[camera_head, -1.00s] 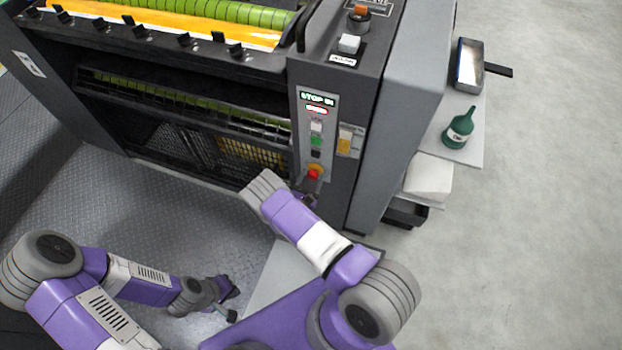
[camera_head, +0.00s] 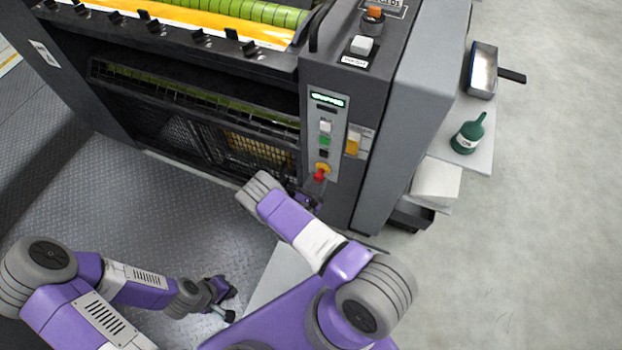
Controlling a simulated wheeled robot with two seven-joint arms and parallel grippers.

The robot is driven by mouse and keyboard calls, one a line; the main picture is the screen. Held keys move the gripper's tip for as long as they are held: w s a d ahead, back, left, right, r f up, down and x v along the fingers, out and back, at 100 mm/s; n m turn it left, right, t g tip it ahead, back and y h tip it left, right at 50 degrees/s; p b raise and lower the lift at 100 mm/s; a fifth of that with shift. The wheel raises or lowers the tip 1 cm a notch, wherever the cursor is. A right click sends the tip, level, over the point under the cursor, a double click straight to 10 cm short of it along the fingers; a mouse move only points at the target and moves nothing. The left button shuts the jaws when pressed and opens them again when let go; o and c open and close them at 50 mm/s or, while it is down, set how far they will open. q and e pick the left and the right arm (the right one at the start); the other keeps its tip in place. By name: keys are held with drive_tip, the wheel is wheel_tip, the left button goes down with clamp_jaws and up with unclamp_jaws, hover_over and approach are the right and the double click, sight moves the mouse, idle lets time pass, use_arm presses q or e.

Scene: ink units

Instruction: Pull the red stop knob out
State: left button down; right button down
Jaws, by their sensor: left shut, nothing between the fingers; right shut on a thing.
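The red stop knob (camera_head: 320,175) sits in front of its yellow collar (camera_head: 323,167), low on the grey control strip (camera_head: 327,130) of the machine. My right gripper (camera_head: 317,186) is at the knob from below and is shut on it; the fingertips are small and partly hidden by the wrist. A stretch of red shows between the collar and the fingers. The small display (camera_head: 327,100) at the top of the strip shows green text too small to read surely. My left gripper (camera_head: 226,303) is shut and empty, low above the floor, away from the machine.
White, green and black buttons (camera_head: 324,141) sit above the knob, with a yellow switch (camera_head: 353,143) to their right. The floor at right is clear.

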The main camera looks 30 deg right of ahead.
drive_tip(key=c, duration=0.6)
unclamp_jaws()
drive_tip(key=shift+s+a, duration=0.1)
drive_tip(key=shift+a, duration=0.05)
drive_tip(key=p+v, duration=0.1)
drive_tip(key=v, duration=0.6)
drive_tip(key=shift+s+a+p, duration=0.15)
drive_tip(key=shift+a+p, duration=0.1)
drive_tip(key=shift+p, duration=0.05)
